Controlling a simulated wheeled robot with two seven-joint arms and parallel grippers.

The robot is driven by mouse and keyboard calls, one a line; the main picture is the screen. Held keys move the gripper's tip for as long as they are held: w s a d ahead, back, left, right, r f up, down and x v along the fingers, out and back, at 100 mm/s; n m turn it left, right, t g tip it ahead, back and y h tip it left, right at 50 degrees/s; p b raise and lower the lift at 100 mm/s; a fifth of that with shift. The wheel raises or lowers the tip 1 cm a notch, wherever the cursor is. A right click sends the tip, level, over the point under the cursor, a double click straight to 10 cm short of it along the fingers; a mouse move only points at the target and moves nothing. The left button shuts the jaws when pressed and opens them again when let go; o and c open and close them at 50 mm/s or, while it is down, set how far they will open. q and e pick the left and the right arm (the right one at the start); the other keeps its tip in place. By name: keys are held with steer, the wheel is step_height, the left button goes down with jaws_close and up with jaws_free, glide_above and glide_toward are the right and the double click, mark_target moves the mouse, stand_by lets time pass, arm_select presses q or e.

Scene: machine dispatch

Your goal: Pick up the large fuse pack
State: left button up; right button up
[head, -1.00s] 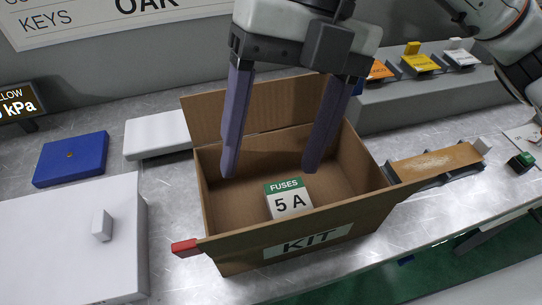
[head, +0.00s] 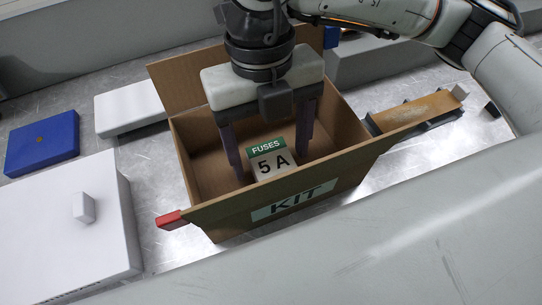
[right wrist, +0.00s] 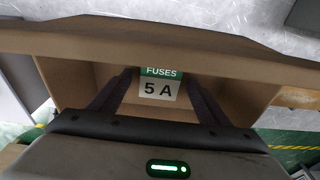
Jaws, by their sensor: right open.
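The fuse pack (head: 271,160), a white block with a green "FUSES" band and "5 A" on it, sits inside the open cardboard box marked KIT (head: 347,178). It also shows in the right wrist view (right wrist: 158,88), between the fingers. My right gripper (head: 270,160) is open and reaches down into the box, one finger on each side of the pack. I cannot tell whether the fingers touch it. The pack's lower part is hidden. My left gripper is not in view.
A red piece (head: 171,220) sticks out at the box's front left corner. A white case (head: 60,225) with a small knob, a blue case (head: 42,143) and a white slab (head: 130,106) lie to the left. A brown-topped holder (head: 415,112) stands right of the box.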

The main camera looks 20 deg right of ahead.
steer(key=shift+f, duration=0.35)
steer(key=c, duration=1.1)
